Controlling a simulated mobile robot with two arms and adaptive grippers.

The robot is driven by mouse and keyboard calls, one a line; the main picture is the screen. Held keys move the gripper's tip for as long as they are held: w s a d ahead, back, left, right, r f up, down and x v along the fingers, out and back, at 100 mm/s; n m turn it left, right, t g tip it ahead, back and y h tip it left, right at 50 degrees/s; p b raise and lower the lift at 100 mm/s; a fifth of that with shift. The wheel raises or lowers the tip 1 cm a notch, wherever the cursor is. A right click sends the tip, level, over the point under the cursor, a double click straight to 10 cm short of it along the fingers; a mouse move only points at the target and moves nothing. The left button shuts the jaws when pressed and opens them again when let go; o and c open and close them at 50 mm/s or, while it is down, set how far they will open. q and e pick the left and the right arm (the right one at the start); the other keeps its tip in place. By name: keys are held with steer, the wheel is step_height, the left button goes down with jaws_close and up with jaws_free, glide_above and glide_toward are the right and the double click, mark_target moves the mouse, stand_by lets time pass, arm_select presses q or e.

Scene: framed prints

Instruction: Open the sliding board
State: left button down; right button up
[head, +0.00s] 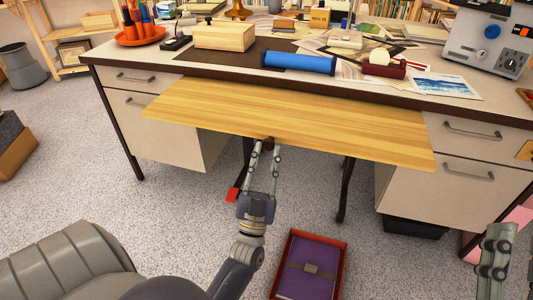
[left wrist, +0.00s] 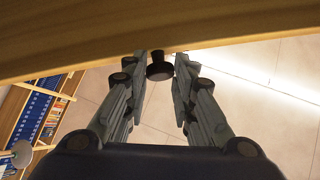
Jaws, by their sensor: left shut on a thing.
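The sliding board (head: 300,115) is a light wooden panel that sticks out from under the front edge of the desk top (head: 400,92), between the two drawer stacks. A small dark knob (head: 269,141) sits at the middle of its front edge. My left gripper (head: 265,148) is at this knob and shut on it. In the left wrist view the dark knob (left wrist: 160,69) shows between the two fingers, under the board's edge (left wrist: 200,30). My right gripper (head: 495,255) shows in part at the lower right, away from the board, and its jaw state is unclear.
A blue roller (head: 298,62), a wooden box (head: 225,36), prints and a grey device (head: 490,38) stand on the desk. Drawers flank the knee space. A red tray (head: 340,280) with a purple book lies on the carpet below. The board's top is clear.

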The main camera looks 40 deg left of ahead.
arm_select(q)
steer(key=c, duration=1.3)
jaws_free()
steer(key=v, duration=1.2)
steer(key=shift+w, duration=0.1)
